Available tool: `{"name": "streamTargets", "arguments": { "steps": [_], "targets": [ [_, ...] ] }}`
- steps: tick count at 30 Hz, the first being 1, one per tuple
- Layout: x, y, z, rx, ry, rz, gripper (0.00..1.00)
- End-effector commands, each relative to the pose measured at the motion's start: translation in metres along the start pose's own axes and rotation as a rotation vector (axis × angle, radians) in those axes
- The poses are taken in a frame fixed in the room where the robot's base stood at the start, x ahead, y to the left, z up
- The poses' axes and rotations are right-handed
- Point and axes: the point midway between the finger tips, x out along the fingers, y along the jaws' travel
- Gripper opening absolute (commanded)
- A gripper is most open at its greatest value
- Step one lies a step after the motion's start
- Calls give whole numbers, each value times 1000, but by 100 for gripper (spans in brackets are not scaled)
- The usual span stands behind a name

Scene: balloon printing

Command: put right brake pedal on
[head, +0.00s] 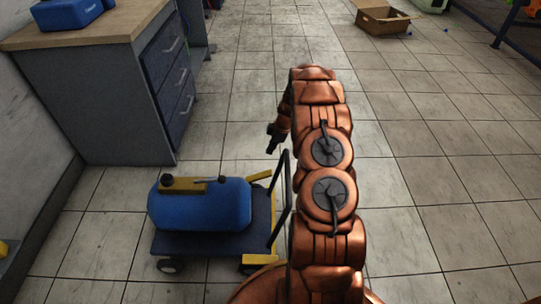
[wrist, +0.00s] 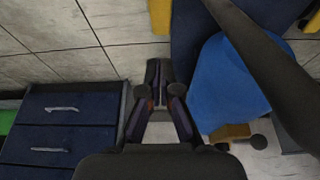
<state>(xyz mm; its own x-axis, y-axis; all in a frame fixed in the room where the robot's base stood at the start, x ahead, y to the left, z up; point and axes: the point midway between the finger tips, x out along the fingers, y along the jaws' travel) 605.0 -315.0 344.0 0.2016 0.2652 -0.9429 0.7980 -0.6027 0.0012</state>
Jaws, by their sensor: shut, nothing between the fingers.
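A cart with a dark blue deck (head: 185,243) carries a blue tank (head: 205,205). Yellow parts sit at its handle end, one at the far corner (head: 259,175) and one at the near corner (head: 255,262). I cannot tell for sure which is the right brake pedal, or whether it is on. In the wrist view, one yellow part (wrist: 160,17) shows at the top, beyond my fingertips and apart from them. My gripper (head: 273,141) is shut and empty, above the floor beyond the cart's handle end. Its closed fingers also show in the wrist view (wrist: 158,78).
The cart's black handle (head: 282,195) rises close to my arm and crosses the wrist view (wrist: 262,70). A drawer cabinet (head: 105,105) stands at the left, with drawers facing the gripper. A cardboard box (head: 382,20) lies far back. The tiled floor at right is clear.

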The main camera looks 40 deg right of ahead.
Motion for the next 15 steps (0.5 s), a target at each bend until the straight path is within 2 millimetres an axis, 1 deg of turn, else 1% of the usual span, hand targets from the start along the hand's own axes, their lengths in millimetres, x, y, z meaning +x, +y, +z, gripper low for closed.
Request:
{"name": "streamTargets", "arguments": {
  "steps": [8, 15],
  "targets": [
    [42, -2, 1, 0, 0, -5, 0],
    [84, -1, 2, 0, 0, -3, 0]
  ]
}}
